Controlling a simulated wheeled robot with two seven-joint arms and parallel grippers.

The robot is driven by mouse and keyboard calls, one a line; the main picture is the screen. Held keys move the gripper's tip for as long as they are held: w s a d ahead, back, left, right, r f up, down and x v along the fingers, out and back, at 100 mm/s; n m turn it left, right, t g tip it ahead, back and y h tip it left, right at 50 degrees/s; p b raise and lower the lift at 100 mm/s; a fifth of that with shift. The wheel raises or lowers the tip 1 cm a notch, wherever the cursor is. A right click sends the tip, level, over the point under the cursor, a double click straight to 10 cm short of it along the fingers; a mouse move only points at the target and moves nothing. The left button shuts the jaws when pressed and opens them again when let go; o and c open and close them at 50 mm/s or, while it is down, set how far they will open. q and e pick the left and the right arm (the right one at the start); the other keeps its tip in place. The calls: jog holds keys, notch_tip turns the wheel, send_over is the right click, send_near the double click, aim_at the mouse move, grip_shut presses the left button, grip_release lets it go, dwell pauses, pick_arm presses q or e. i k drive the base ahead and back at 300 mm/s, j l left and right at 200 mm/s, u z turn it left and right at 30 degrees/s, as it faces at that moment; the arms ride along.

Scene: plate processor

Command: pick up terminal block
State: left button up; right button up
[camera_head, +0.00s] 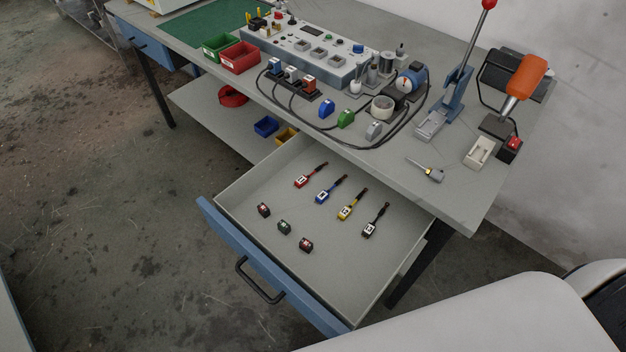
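No part is clearly marked as the terminal block. Small candidates show in the head view. A blue block (327,108), a green block (346,118) and a grey block (374,130) stand in a row on the bench top. Three small dark blocks, a red-brown one (264,210), a green one (284,227) and another red-brown one (306,245), lie in the open drawer (375,275). Neither my left nor my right gripper is in view.
The bench top (460,195) carries a control box (310,55), green (219,47) and red (240,58) bins, looping black cables, a lever press (450,95) and an orange-handled tool (526,76). Several tagged tools, including a red one (310,175), lie in the pulled-out drawer.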

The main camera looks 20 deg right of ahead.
aim_at(374, 128)
jog(key=k+l+z, duration=0.1)
jog(key=z, duration=0.35)
jog(key=k+l+z, duration=0.1)
jog(key=z, duration=0.35)
jog(key=l, duration=0.1)
